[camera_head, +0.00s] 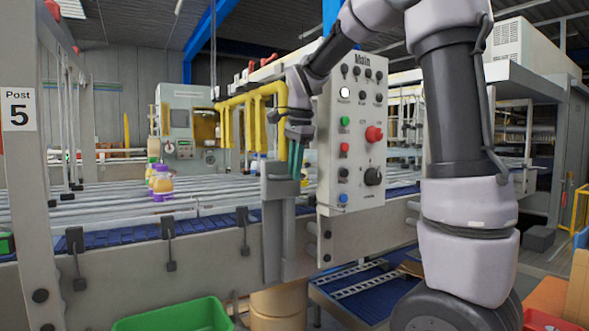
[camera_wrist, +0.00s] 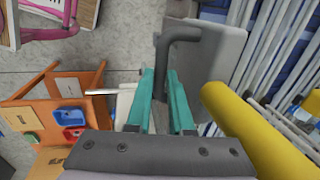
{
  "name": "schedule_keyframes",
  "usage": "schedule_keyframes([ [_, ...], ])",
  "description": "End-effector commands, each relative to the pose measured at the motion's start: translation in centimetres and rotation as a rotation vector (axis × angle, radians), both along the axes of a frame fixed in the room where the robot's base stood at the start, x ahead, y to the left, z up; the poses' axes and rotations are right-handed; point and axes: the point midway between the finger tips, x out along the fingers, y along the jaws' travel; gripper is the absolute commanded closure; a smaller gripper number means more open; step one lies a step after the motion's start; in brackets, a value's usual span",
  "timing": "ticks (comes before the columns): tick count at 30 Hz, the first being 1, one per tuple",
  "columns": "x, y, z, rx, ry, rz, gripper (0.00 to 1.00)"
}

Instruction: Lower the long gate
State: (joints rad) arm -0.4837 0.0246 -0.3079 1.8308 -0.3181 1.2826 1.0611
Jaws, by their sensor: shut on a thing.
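My gripper (camera_head: 296,160) points down beside the control panel, with its teal fingers just above a grey post on the conveyor's near side. In the wrist view my gripper (camera_wrist: 160,80) is shut on a dark grey bent handle (camera_wrist: 180,35), whose stem runs down between the fingers. The handle stands in front of a light grey plate. A yellow barred frame (camera_head: 250,98) with several hanging bars is left of my wrist, above the conveyor. A yellow bar (camera_wrist: 255,130) lies close to the right of my fingers in the wrist view. I cannot tell which part is the long gate.
The control panel (camera_head: 355,130) with buttons and a red knob stands just right of my gripper. Bottles (camera_head: 160,182) stand on the conveyor (camera_head: 120,200) at left. A green bin (camera_head: 175,318) is below. An orange table (camera_wrist: 45,95) shows in the wrist view.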

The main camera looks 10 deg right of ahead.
Motion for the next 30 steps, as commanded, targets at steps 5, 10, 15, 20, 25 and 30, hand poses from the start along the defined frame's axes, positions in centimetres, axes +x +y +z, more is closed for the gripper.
schedule_keyframes([
  [5,-0.1,-0.1,-2.8,-0.002,0.008,-0.001,1.0],
  [10,-0.1,-0.1,-7.1,-0.003,0.011,-0.002,1.0],
  [15,-0.2,-0.1,-11.8,-0.003,0.011,-0.002,1.0],
  [20,-0.2,-0.1,-15.5,-0.003,0.011,-0.001,1.0],
  [25,-0.1,-0.1,-18.0,-0.002,0.009,-0.002,1.0],
  [30,-0.1,-0.1,-19.1,-0.001,0.006,-0.002,1.0],
])
